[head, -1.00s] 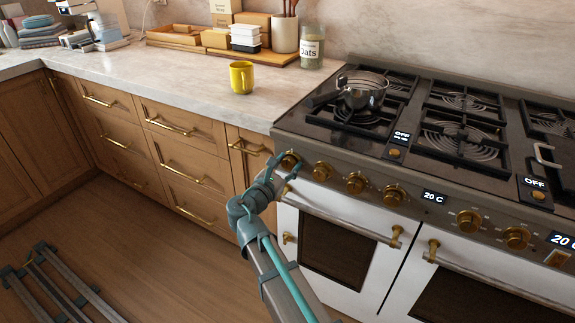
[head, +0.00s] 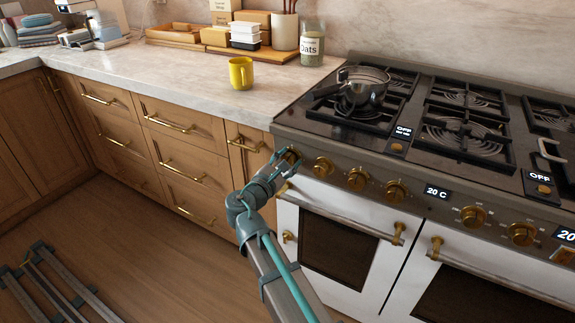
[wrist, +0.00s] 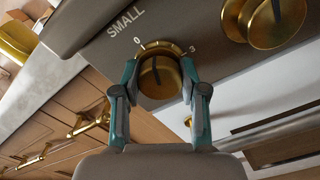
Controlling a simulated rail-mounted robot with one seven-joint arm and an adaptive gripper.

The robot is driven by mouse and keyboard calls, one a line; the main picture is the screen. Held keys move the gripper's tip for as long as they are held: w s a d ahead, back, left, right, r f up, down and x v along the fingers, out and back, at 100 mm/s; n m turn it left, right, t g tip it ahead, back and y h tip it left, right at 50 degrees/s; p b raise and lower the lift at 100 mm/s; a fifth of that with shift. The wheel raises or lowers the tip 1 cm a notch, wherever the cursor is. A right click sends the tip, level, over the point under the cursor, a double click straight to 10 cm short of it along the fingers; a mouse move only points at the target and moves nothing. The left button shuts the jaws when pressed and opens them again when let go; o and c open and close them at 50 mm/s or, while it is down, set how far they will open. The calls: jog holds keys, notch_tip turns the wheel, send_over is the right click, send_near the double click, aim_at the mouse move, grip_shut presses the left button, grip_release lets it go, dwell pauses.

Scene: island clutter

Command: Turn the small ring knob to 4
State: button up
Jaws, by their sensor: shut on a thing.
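The small ring knob (wrist: 157,84) is a round brass knob under the word SMALL on the stove's front panel. In the head view it is the leftmost knob (head: 292,156), partly hidden by my gripper (head: 286,165). In the wrist view my gripper (wrist: 158,70) has one teal-and-grey finger on each side of the knob and is shut on it. A dark line on the knob points up the picture, toward the scale arc. The numbers 0 and 3 show on the scale; I cannot see a 4.
More brass knobs (head: 323,167) run along the panel to the right, close beside my gripper. A pan (head: 362,88) stands on the left burner. A yellow mug (head: 241,74) stands on the counter. Oven handles (head: 335,212) stick out below the panel.

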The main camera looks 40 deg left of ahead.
jog(key=m+b, duration=0.1)
jog(key=m, duration=0.1)
jog(key=m+b, duration=0.3)
jog(key=shift+f+m, duration=0.25)
jog(key=shift+m, duration=0.05)
jog(key=m+b, duration=0.3)
jog(key=m, duration=0.1)
jog(key=shift+m+b, duration=0.3)
jog(key=shift+b, duration=0.1)
jog(key=m+b, duration=0.4)
jog(key=m, duration=0.1)
jog(key=shift+b, duration=0.4)
jog(key=shift+r+m+b, duration=0.15)
jog(key=shift+m+b, duration=1.3)
jog(key=shift+m, duration=0.55)
jog(key=o, duration=1.1)
jog(key=shift+o, duration=0.2)
